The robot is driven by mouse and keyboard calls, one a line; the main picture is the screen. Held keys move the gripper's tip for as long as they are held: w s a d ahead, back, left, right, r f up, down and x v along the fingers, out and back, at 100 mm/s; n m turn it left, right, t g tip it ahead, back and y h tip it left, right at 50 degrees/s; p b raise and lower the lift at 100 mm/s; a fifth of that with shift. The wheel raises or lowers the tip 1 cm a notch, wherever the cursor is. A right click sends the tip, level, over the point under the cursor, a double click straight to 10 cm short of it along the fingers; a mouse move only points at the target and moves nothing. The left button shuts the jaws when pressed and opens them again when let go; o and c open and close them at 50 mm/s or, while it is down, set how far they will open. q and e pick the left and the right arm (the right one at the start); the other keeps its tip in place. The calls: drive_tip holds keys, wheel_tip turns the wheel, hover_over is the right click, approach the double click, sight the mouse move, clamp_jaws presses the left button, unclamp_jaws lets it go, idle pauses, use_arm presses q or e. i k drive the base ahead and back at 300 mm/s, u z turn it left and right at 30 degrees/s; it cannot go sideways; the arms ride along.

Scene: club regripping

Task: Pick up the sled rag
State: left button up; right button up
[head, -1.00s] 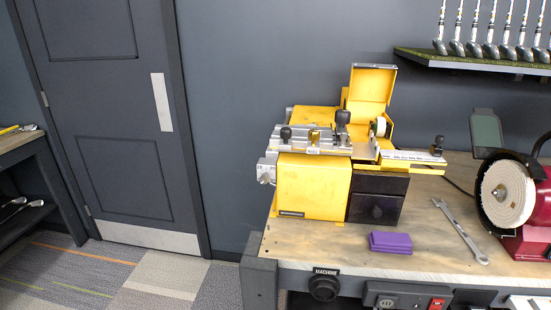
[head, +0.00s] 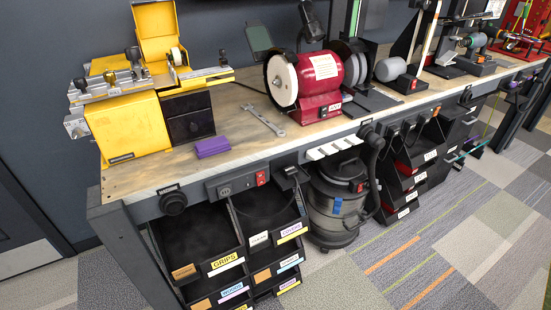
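A small purple flat bundle (head: 212,146) lies on the wooden workbench top (head: 160,170), in front of the yellow machine (head: 130,125). It looks like a folded cloth, but I cannot tell for sure that it is the sled rag. No other cloth is clear to me. Neither of my grippers is in view.
A wrench (head: 263,121) lies right of the purple bundle. A red bench grinder (head: 318,80) stands further right. Labelled bins (head: 205,255) and a shop vacuum (head: 338,200) are under the bench. Carpet floor (head: 440,235) is open in front.

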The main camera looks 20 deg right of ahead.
sight(205, 149)
drive_tip(key=z, duration=0.6)
drive_tip(key=k, duration=0.8)
drive_tip(key=z, duration=1.25)
drive_tip(key=i, duration=1.75)
drive_tip(key=u, duration=1.15)
drive_tip(key=i, duration=1.1)
drive_tip(key=u, duration=1.1)
